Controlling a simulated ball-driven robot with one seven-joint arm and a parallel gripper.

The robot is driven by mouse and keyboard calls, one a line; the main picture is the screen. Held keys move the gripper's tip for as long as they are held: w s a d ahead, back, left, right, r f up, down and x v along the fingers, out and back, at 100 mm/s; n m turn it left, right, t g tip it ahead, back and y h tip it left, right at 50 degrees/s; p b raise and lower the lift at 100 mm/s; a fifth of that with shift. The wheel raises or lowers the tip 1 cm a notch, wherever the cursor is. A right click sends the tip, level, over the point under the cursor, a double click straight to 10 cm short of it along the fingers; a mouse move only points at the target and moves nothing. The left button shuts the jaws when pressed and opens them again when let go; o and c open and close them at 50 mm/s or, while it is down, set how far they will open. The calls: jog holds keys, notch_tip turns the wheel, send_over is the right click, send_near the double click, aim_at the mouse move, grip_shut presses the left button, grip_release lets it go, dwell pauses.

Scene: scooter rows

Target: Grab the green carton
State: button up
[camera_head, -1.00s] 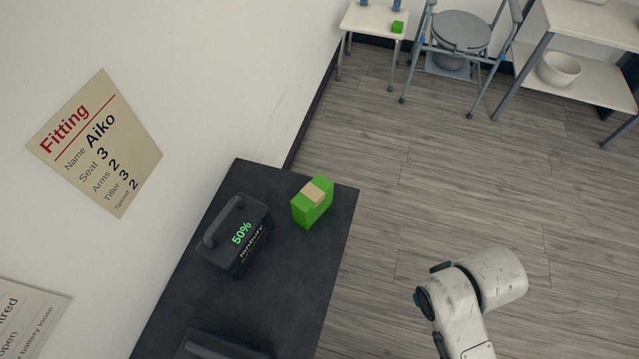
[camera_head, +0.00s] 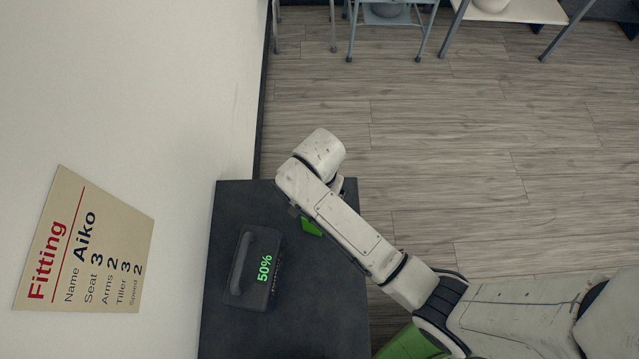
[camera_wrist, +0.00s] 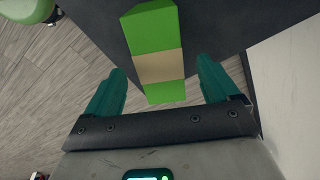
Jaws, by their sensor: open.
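The green carton (camera_wrist: 153,32) with a tan band stands on the dark table in the wrist view, its near end between my gripper's two teal fingers. My gripper (camera_wrist: 160,92) is open, with a gap on each side of the carton. In the head view only a small part of the carton (camera_head: 311,227) shows, the rest hidden under my arm.
A black battery case (camera_head: 256,268) reading 50% sits on the dark table (camera_head: 325,330), left of the carton. A wall with a fitting sign (camera_head: 85,240) runs along the left. Clear wooden floor (camera_head: 480,150) lies to the right.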

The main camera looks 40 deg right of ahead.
aim_at(308, 227)
jog(key=shift+f, duration=3.9)
jog(key=shift+c, duration=0.3)
jog(key=c, duration=1.1)
jog(key=shift+r, duration=0.1)
